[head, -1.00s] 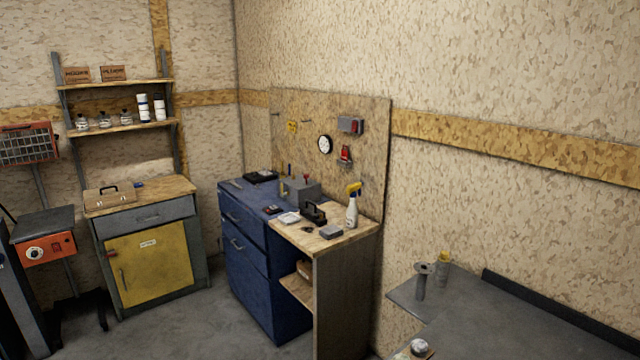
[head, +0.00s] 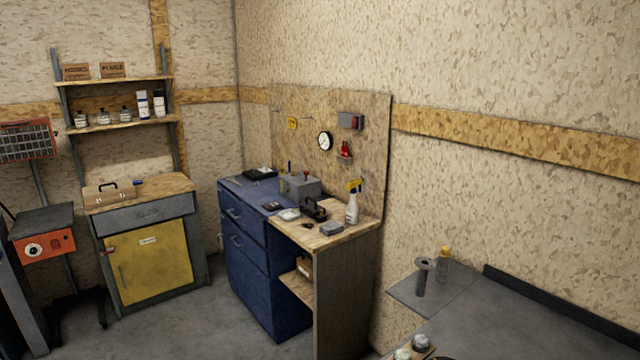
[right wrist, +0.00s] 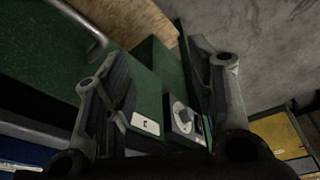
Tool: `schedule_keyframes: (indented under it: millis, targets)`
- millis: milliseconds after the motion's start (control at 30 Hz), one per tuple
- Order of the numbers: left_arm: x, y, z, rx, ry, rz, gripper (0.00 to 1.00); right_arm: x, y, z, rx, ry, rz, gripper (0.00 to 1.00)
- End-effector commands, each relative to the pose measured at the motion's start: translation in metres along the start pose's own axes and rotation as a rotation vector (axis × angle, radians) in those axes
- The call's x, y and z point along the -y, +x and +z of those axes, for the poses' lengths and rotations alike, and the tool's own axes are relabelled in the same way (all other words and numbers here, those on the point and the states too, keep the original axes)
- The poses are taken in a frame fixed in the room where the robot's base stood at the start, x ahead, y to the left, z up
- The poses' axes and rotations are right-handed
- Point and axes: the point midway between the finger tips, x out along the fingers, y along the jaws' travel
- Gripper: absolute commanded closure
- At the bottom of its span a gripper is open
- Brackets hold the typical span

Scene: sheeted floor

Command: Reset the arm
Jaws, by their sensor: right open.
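My right gripper (right wrist: 158,85) shows in the right wrist view with its two fingers spread apart and nothing between them. Behind the fingers is a dark green machine or cabinet (right wrist: 150,62) with a white label and a grey panel with a round knob (right wrist: 181,115). I cannot tell how far it is from the fingertips. Neither gripper shows in the head view, and my left gripper is not seen at all.
A grey table (head: 500,318) stands at the lower right. A blue drawer cabinet (head: 250,265) and a wooden-topped bench (head: 335,243) stand by the pegboard (head: 365,125). A yellow-doored cabinet (head: 150,265) is at the left. Bare floor (head: 205,318) lies in front.

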Motion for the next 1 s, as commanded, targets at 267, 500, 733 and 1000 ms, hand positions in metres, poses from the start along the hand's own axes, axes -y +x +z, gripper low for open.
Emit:
schedule_keyframes:
  millis: [267,500,733,1000]
  targets:
    - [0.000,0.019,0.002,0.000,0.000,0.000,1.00,0.005,0.112,0.048,0.047,-0.008,-0.007,0.49]
    - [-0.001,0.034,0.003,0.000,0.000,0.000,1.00,0.009,0.194,0.108,0.086,-0.016,-0.012,0.49]
    - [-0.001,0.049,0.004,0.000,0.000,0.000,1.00,0.012,0.257,0.181,0.123,-0.025,-0.015,0.49]
    - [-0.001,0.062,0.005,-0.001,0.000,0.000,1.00,0.013,0.296,0.262,0.159,-0.034,-0.018,0.49]
